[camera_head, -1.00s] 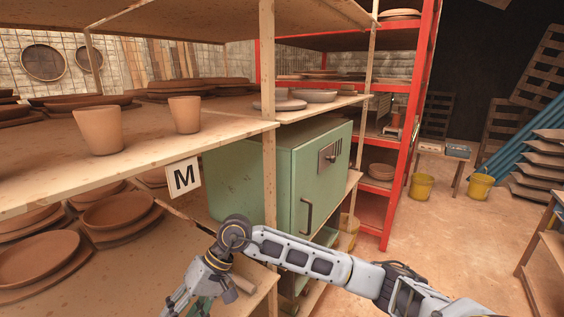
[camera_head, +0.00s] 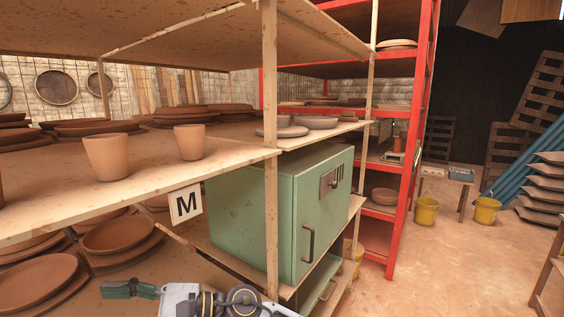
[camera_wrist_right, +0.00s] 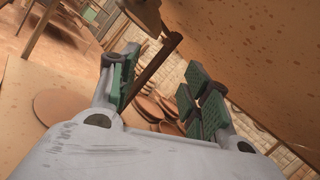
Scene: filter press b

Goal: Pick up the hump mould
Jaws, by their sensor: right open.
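I cannot pick out the hump mould with certainty in either view. My right gripper (camera_head: 128,290) is low at the bottom left of the head view, by the lower shelf, with only part of it showing. In the right wrist view, its green-padded fingers (camera_wrist_right: 160,92) stand apart with nothing held between them. A round, flat clay-coloured piece (camera_wrist_right: 52,106) lies beyond the left finger there. Several stacked clay dishes (camera_wrist_right: 155,106) show between and beyond the fingers. My left gripper is in neither view.
Clay plates (camera_head: 38,280) crowd the lower shelf at left. A wooden post (camera_head: 270,190) and green cabinet (camera_head: 295,210) are right of the gripper. Open floor lies at right.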

